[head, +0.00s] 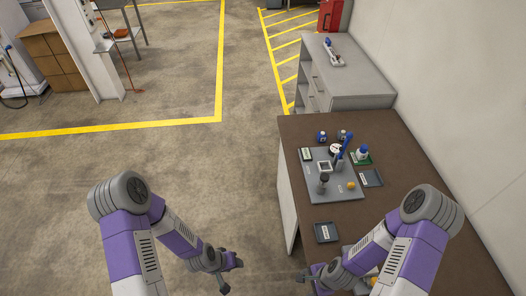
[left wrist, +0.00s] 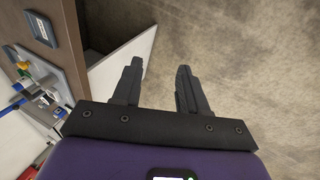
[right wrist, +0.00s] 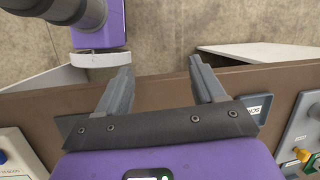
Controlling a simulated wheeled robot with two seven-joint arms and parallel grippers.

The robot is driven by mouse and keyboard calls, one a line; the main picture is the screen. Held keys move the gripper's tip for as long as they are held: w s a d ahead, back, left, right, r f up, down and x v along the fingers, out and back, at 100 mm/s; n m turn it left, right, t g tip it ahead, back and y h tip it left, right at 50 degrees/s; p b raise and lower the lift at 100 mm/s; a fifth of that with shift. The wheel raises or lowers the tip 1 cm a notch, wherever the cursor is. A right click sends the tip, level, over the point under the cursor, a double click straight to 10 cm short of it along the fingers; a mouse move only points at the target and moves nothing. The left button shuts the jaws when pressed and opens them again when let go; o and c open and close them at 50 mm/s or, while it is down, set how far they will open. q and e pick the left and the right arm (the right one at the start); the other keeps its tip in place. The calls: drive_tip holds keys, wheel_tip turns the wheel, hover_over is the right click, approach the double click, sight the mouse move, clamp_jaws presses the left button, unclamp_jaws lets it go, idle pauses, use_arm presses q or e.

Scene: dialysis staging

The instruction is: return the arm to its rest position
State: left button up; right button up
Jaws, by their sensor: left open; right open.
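My left gripper (head: 230,272) hangs over the floor to the left of the brown-topped table (head: 408,158). Its two fingers also show in the left wrist view (left wrist: 160,85), apart with nothing between them. My right gripper (head: 304,277) is at the table's near left edge, pointing left. In the right wrist view its fingers (right wrist: 162,85) are apart and empty, with the table edge behind them. Both arms are bent at the elbow, and neither gripper touches an object that I can see.
A grey board (head: 345,190) with small items stands on the table, with bottles behind it. A dark labelled tray (head: 325,232) lies near the table's left edge, close to my right gripper. A grey cabinet (head: 350,80) stands beyond. The floor (head: 180,160) on the left is clear.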

use_arm(q)
drive_tip(key=s+f+b, duration=0.3)
drive_tip(key=f+b, duration=0.5)
drive_tip(key=s+d+f+g+b, duration=0.1)
drive_tip(key=s+f+b, duration=0.2)
drive_tip(key=f+b, duration=0.5)
drive_tip(key=shift+s+f, duration=0.15)
drive_tip(key=shift+f, duration=0.2)
use_arm(e)
drive_tip(key=a+f+n, duration=0.3)
drive_tip(key=f+n, duration=0.3)
drive_tip(key=f, duration=0.1)
drive_tip(key=a+f+n, duration=0.3)
drive_tip(key=f+n, duration=0.3)
drive_tip(key=f, duration=0.1)
drive_tip(key=shift+s+f+n+g+y, duration=0.3)
drive_tip(key=shift+s+f+n, duration=0.05)
drive_tip(key=shift+s+n, duration=0.05)
